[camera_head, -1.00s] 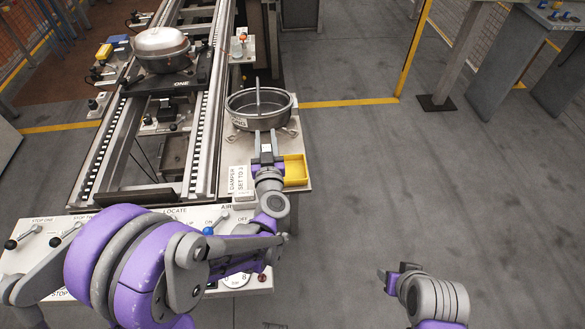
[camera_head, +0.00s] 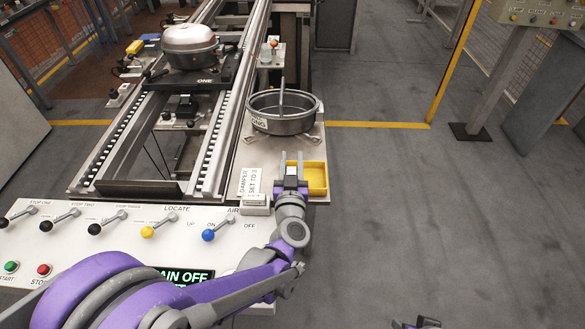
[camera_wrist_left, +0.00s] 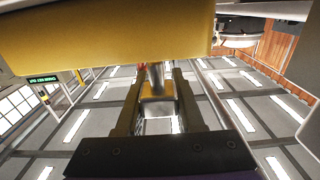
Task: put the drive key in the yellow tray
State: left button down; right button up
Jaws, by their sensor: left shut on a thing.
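The yellow tray (camera_head: 322,192) sits on a pale board on the right side of the bench. My left gripper (camera_head: 291,172) is at the tray's left edge, seen from above. In the left wrist view its two fingers (camera_wrist_left: 157,100) are shut on a small piece with a yellowish block and a grey shaft, which I take to be the drive key (camera_wrist_left: 158,88). The yellow tray (camera_wrist_left: 110,35) fills the top of that view, close beyond the fingers. I cannot tell whether the key touches the tray. Only the tip of my right gripper (camera_head: 416,323) shows, at the bottom edge.
A round metal pan (camera_head: 283,124) with an upright rod stands just behind the tray. A "damper set to 3" sign (camera_head: 250,183) is left of my gripper. The control panel with levers (camera_head: 120,235) lies in front. Open floor (camera_head: 430,210) is at right.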

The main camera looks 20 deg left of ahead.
aim_at(292, 169)
pick_arm(q)
jog(key=shift+f, duration=1.25)
jog(key=shift+f+b, duration=0.65)
jog(key=shift+b, duration=0.15)
jog(key=c, duration=0.5)
grip_release()
jog(key=shift+r, duration=0.1)
jog(key=shift+r, duration=0.1)
jog(key=shift+r+p, duration=0.3)
jog(key=shift+p, duration=0.1)
jog(key=shift+s+d+r+p, duration=0.1)
jog(key=shift+r+p, duration=0.25)
jog(key=shift+r, duration=0.05)
jog(key=v, duration=1.1)
jog(key=shift+s+d+f, duration=0.1)
jog(key=shift+s+f, duration=0.1)
jog(key=shift+s, duration=0.15)
